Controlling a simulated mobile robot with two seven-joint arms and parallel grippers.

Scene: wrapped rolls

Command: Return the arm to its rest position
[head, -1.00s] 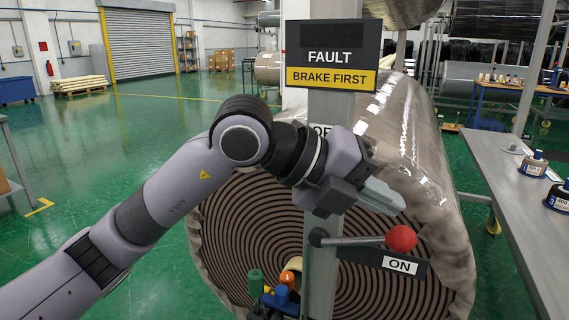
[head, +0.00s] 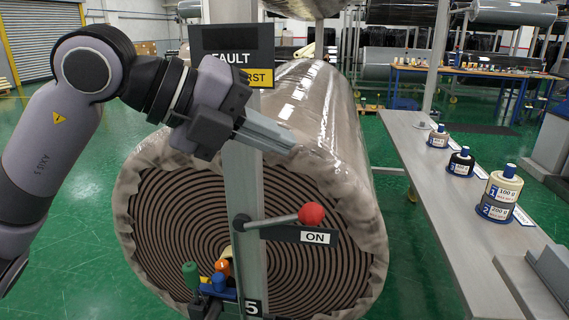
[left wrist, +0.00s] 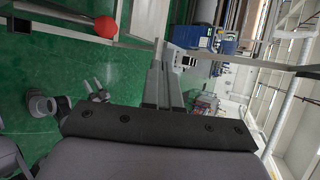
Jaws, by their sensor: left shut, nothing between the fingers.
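My left arm comes in from the left in the head view and passes in front of the grey post (head: 245,185). My left gripper (head: 288,143) is shut and empty, pointing right, above and apart from the lever's red ball knob (head: 312,214). The lever (head: 270,219) points right, just above the ON label (head: 315,237). The FAULT sign (head: 230,58) on the post is partly hidden by my gripper. The left wrist view shows the closed fingers (left wrist: 164,82) and the red knob (left wrist: 106,27) to their upper left.
A large wrapped roll (head: 330,120) stands right behind the post. Small colored pegs (head: 215,285) sit low by the post. A grey bench (head: 435,195) on the right carries weights (head: 498,195). Green floor (head: 90,235) is open on the left.

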